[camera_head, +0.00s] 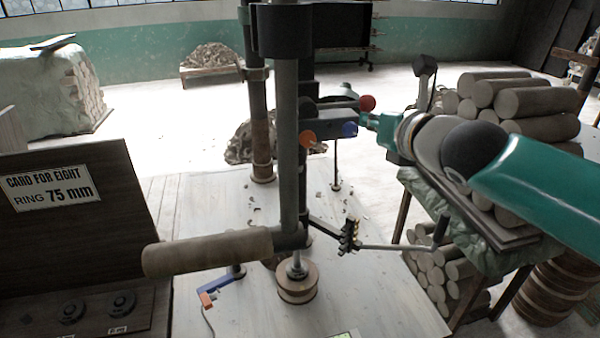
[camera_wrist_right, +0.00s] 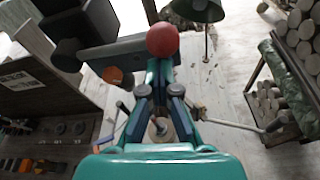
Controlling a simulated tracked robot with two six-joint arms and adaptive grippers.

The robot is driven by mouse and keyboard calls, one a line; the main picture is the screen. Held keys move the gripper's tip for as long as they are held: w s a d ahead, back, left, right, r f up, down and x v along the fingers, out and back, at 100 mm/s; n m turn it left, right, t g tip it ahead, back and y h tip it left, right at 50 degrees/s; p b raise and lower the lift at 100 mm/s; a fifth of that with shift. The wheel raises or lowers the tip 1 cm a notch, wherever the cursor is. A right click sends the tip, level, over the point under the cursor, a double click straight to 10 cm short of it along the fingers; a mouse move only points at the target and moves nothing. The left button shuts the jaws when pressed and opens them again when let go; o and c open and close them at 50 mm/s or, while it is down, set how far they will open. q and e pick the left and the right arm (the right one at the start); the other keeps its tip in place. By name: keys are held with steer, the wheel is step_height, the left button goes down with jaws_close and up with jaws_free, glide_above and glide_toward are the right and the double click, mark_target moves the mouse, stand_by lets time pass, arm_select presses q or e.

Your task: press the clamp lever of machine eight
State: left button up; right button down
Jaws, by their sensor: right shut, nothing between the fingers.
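The machine's dark upright post (camera_head: 288,150) stands in the middle of the head view. I cannot tell which is the clamp lever. My right gripper (camera_head: 372,121) is shut and empty, close beside the red and blue knobs. In the right wrist view the red knob (camera_wrist_right: 163,40) is just beyond the fingertips (camera_wrist_right: 160,68); contact is unclear. The card (camera_head: 52,188) reads "CARD FOR EIGHT, RING 75 mm". My left gripper is out of view.
A thick wooden handle (camera_head: 208,252) juts left from the post. A round wooden block (camera_head: 296,282) sits beneath it. A thin rod (camera_head: 390,247) reaches right. Clay rolls (camera_head: 525,100) are stacked on a table at the right. A blue-and-orange bracket (camera_head: 220,284) lies low left.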

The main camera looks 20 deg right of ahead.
steer(key=shift+r, duration=0.2)
step_height(320, 180, down, 4)
steer(key=s+a+b, duration=0.1)
steer(key=s+b, duration=0.1)
steer(key=b, duration=0.3)
steer(key=v, duration=1)
steer(key=shift+w, duration=0.1)
